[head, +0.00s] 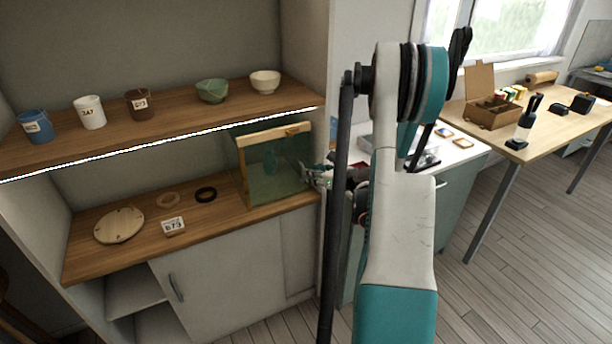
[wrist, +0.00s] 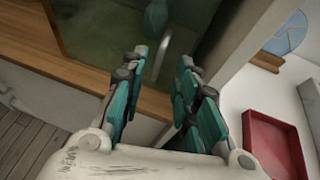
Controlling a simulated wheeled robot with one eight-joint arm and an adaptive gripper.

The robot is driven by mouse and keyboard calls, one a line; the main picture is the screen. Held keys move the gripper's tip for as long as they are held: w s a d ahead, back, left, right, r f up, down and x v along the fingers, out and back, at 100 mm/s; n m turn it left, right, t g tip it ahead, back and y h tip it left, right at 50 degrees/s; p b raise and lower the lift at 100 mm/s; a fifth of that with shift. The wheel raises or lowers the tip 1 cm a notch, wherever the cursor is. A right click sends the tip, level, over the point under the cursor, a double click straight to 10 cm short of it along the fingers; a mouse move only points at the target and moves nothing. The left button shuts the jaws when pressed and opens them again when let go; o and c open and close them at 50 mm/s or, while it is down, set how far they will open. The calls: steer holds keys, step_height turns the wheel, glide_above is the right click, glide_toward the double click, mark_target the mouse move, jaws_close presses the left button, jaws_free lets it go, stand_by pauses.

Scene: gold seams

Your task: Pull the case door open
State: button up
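The glass case (head: 272,132) with a wooden top rail stands at the right end of the lower shelf. Its glass door (wrist: 100,40) fills the upper left of the wrist view and appears shut. A pale upright handle (wrist: 163,55) shows at the door's right side. A teal vase (wrist: 155,17) is visible behind the glass. My gripper (head: 316,178) is at the case's right front edge. In the wrist view my gripper (wrist: 165,68) is open, with the handle appearing between its fingertips. I cannot tell whether the fingers touch it.
The upper shelf (head: 180,112) holds several cups and bowls above the case. A round wooden lid (head: 119,225), two rings and a label card (head: 173,226) lie left of the case. A cabinet wall stands close right; a red tray (wrist: 272,145) lies beyond it.

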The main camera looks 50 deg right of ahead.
steer(key=b+x, duration=0.1)
steer(key=x, duration=0.4)
steer(key=shift+w+f, duration=0.15)
steer(key=shift+w, duration=0.2)
steer(key=shift+c, duration=0.3)
jaws_close()
